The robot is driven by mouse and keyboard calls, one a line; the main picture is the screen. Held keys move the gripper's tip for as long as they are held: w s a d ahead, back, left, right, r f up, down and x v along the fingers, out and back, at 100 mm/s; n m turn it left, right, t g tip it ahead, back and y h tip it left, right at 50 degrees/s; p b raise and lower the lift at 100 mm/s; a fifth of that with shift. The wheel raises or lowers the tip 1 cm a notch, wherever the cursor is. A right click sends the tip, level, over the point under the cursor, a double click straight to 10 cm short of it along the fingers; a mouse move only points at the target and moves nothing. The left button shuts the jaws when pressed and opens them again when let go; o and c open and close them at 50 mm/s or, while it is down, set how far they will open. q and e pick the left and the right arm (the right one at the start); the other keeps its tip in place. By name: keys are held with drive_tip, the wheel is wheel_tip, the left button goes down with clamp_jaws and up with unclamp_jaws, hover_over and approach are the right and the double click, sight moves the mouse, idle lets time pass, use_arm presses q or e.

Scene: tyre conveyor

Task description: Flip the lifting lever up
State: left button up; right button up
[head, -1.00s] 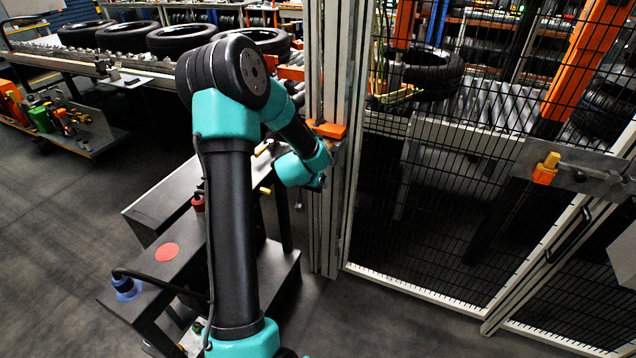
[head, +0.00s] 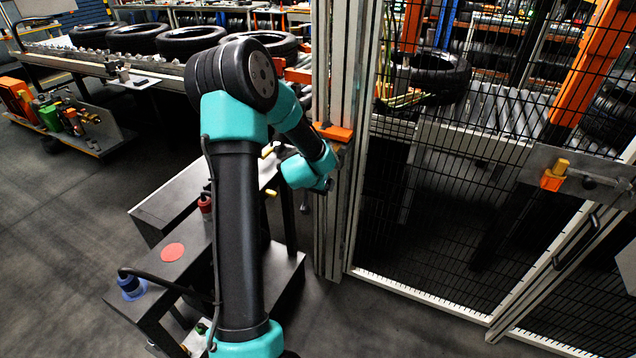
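Two small yellow-tipped handles show behind my teal and black arm: an upper yellow handle (head: 267,151) and a lower yellow handle (head: 271,192). They sit by the dark machine stand (head: 168,212). I cannot tell which of them, if either, is the lifting lever. The wrist of my one visible arm is just right of these handles, near the grey fence post (head: 328,235). No gripper fingers show at its end, so I see no contact with a handle. My other arm is out of view.
A mesh fence gate (head: 450,200) with an orange and yellow latch (head: 554,175) stands at the right. An orange bracket (head: 333,132) is on the post. The stand carries a red disc (head: 172,252) and a blue connector (head: 131,287).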

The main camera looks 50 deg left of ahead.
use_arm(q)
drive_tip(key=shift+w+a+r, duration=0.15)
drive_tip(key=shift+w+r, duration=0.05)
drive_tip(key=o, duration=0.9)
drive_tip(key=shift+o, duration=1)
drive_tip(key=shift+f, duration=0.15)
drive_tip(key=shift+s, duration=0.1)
